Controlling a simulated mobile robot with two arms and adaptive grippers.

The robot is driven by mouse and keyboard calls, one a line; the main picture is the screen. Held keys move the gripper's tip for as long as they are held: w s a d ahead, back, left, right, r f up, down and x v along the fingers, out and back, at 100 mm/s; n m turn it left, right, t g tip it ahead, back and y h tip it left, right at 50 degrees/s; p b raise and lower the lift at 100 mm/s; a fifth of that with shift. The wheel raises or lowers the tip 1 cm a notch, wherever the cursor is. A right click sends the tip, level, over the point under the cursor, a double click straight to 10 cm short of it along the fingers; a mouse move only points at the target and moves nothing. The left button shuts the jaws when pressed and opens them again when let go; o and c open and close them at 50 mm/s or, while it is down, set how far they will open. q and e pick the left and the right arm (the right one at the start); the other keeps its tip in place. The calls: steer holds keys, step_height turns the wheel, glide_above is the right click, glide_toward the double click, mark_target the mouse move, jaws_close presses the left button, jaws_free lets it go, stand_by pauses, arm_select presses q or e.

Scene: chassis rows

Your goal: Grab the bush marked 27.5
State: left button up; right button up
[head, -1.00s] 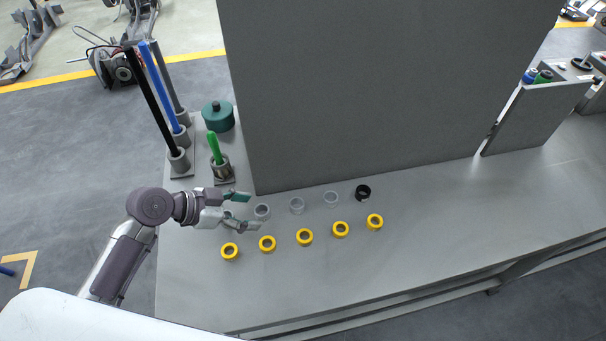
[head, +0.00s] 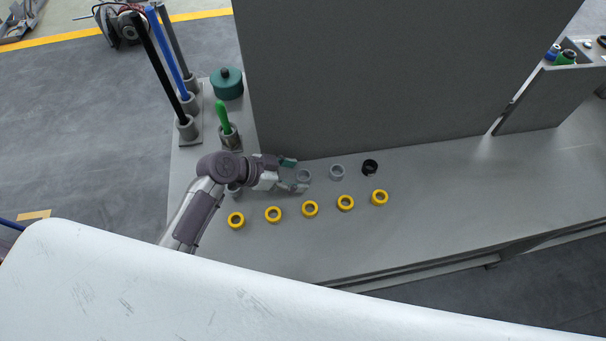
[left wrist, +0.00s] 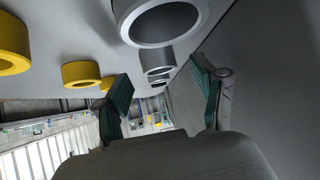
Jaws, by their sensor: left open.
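A row of small ring-shaped bushes stands on the grey bench. In the head view I see a grey bush (head: 304,176), another grey bush (head: 337,171), a black bush (head: 370,167) and a grey one partly behind my arm (head: 234,190). No 27.5 mark is readable. My left gripper (head: 296,175) is open and empty, low over the row, its fingertips beside the grey bush just right of it. In the left wrist view a large grey bush (left wrist: 160,22) looms close, with further bushes (left wrist: 157,60) beyond, between the open fingers (left wrist: 163,80). My right gripper is not in view.
Several yellow rings (head: 310,208) form a row in front. A tall dark grey panel (head: 390,80) stands close behind the bushes. A green-handled tool (head: 223,118), a rod stand (head: 188,128) and a teal lidded part (head: 227,86) are at the back left.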

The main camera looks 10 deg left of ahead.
mark_target(309, 176)
arm_select(q)
steer(key=x, duration=0.3)
steer(key=shift+d, duration=0.15)
steer(key=shift+c, duration=0.5)
steer(key=c, duration=1.2)
steer(key=shift+r, duration=0.1)
